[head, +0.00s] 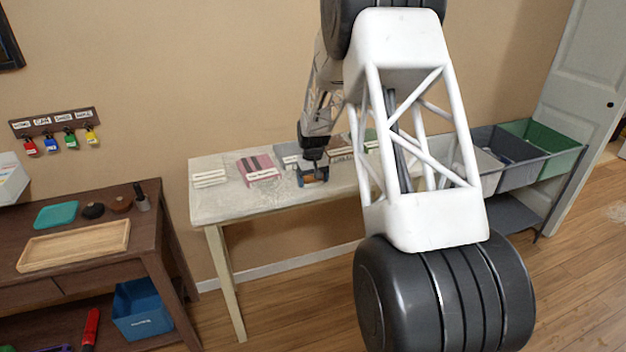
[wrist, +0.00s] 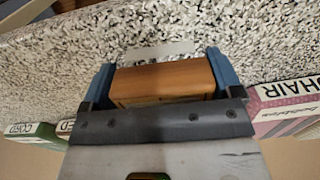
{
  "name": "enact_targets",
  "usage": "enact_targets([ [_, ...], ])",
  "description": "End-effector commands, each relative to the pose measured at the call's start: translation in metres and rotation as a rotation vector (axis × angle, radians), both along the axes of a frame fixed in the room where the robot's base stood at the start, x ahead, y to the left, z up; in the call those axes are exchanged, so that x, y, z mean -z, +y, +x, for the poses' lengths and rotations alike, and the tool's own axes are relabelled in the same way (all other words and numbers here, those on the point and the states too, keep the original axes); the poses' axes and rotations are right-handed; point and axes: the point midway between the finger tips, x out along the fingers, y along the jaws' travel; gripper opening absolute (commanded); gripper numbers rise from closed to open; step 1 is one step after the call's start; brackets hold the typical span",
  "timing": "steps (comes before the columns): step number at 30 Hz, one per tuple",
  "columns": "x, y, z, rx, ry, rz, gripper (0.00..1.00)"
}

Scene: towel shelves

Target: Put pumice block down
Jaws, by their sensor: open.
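The pumice block shows as an orange-brown block (wrist: 162,82) between the two blue fingers of my gripper (wrist: 160,68) in the wrist view. The fingers are open, one on each side of the block, with very little gap. In the head view my gripper (head: 313,176) is low at the front part of the pale speckled table (head: 240,205), with the block's brown face (head: 312,181) showing between the fingers. The block's underside is hidden, so I cannot tell for sure whether it rests on the tabletop.
A pink box (head: 258,168) and white stacked items (head: 209,179) lie to the left on the table. More boxes stand behind my gripper, partly hidden by my arm. A brown desk with a wooden tray (head: 75,246) is at left. Grey and green bins (head: 545,145) are at right.

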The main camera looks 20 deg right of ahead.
Motion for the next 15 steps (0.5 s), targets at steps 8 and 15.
enact_targets([
  [8,-0.012,0.005,-0.004,-0.001,0.015,0.005,1.0],
  [15,-0.055,0.004,-0.002,-0.001,0.008,0.003,1.0],
])
